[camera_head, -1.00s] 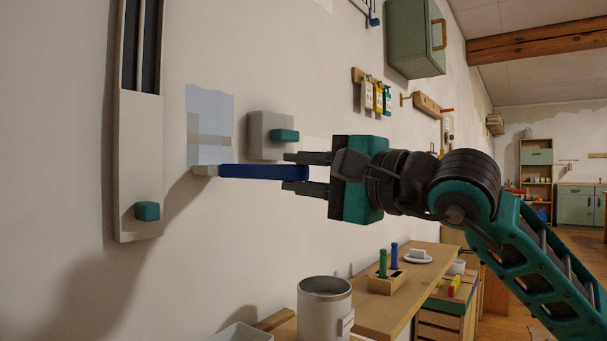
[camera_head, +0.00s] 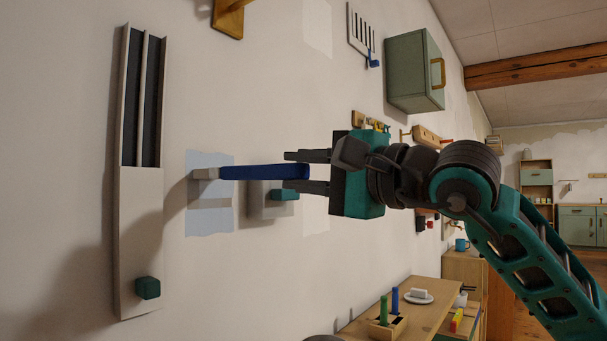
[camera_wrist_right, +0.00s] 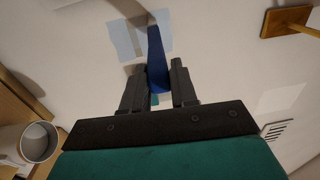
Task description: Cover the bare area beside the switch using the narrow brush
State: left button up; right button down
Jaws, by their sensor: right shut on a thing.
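A light blue painted patch (camera_head: 210,222) is on the white wall, with a greyish band across it. Beside it on the right is the switch, a pale plate with a teal rocker (camera_head: 284,195), partly behind the brush. My right gripper (camera_head: 307,172) is shut on the blue handle of the narrow brush (camera_head: 262,172), held level. The brush's pale tip (camera_head: 205,174) lies over the upper part of the patch; I cannot tell if it touches the wall. In the right wrist view the handle (camera_wrist_right: 156,62) runs from the fingers (camera_wrist_right: 158,88) toward the patch (camera_wrist_right: 123,42). My left gripper is out of view.
A tall pale panel with dark slots and a teal knob (camera_head: 147,288) stands left of the patch. A green cabinet (camera_head: 410,75) hangs upper right. A wooden bench (camera_head: 430,305) is below, and a mug (camera_wrist_right: 38,141) shows in the wrist view.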

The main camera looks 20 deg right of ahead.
pick_arm(q)
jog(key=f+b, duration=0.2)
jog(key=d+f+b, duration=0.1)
jog(key=b, duration=0.2)
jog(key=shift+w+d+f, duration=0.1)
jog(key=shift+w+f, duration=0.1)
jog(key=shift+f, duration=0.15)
pick_arm(e)
notch_tip(320, 180, down, 11)
jog(key=w+d, duration=0.1)
jog(key=d, duration=0.1)
jog(key=shift+w+d+r, duration=0.15)
jog(key=shift+d, duration=0.1)
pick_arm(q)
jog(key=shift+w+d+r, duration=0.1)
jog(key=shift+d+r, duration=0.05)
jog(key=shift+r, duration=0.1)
pick_arm(e)
jog(key=shift+w+a, duration=0.2)
jog(key=shift+w, duration=0.05)
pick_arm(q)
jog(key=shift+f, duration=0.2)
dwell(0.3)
